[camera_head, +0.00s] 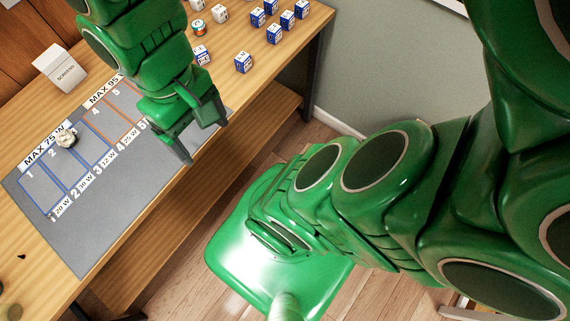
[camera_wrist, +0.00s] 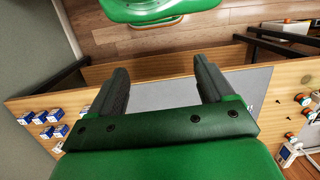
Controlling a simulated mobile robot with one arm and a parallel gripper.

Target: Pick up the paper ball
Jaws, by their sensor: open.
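The paper ball (camera_head: 66,136), small, crumpled and whitish, lies on the grey marked mat (camera_head: 140,185) near the numbers 1 and 2, under the MAX 75 W label. My gripper (camera_head: 204,141) is green with dark fingers. It is open and empty, above the right end of the mat near the table's front edge, well to the right of the ball. In the wrist view my gripper (camera_wrist: 162,66) shows its two fingers wide apart with part of the mat (camera_wrist: 255,82) between and beside them. The paper ball does not show in the wrist view.
A white box (camera_head: 60,68) stands behind the mat. Several blue-and-white boxes (camera_head: 274,33) stand on the table's right part. Orange-and-white items (camera_wrist: 304,99) show at the wrist view's right. A small dark thing (camera_head: 20,257) lies at the table's left. The mat around the ball is clear.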

